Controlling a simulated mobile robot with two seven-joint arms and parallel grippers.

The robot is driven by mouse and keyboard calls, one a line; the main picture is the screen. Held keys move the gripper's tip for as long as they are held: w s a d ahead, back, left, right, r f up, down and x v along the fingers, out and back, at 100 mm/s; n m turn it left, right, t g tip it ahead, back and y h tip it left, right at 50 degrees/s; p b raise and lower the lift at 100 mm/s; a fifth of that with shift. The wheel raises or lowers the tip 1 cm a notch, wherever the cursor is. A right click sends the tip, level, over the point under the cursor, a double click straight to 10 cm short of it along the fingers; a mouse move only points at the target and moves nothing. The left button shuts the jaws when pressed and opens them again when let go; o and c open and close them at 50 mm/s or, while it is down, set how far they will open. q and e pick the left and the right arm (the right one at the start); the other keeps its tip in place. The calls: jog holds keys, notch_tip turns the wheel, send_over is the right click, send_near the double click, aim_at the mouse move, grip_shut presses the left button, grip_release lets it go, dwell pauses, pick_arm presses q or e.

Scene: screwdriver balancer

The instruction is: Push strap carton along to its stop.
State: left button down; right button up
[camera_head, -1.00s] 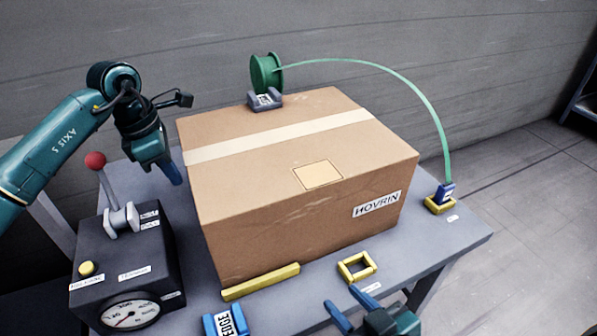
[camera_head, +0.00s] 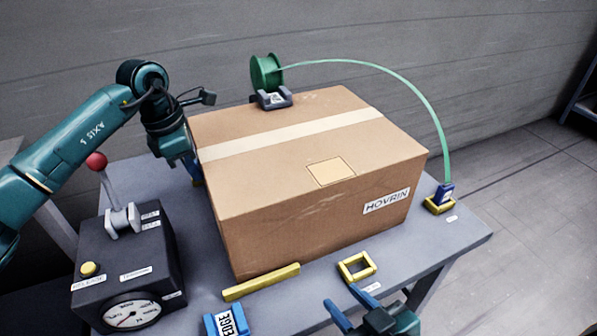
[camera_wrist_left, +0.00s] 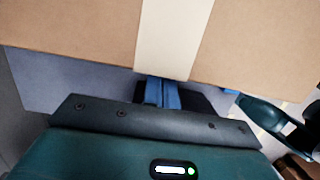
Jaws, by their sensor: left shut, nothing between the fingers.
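The strap carton (camera_head: 310,175) is a large brown box marked HOVRIN, with a pale tape band, sitting flat on the grey table. My left gripper (camera_head: 196,172) is at the carton's left side, its blue fingers low and partly hidden behind the near edge. In the left wrist view its fingers (camera_wrist_left: 162,93) are together and empty, right at the carton wall (camera_wrist_left: 75,30) by the tape; contact looks likely. My right gripper (camera_head: 348,303) is at the bottom edge, fingers apart and empty. A yellow bar (camera_head: 261,282) lies along the carton's front foot. I cannot tell which part is the stop.
A yellow square frame (camera_head: 357,267) and a blue EDGE piece (camera_head: 227,322) lie in front. A dark gauge box (camera_head: 128,260) stands at left.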

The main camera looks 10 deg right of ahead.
pick_arm(q)
jog(key=d, duration=0.3)
jog(key=shift+w, duration=0.35)
jog(key=shift+a, duration=0.2)
notch_tip(320, 180, up, 7)
jog(key=p, duration=0.5)
send_over(205, 156)
jog(key=a, duration=0.1)
jog(key=shift+s+a, duration=0.15)
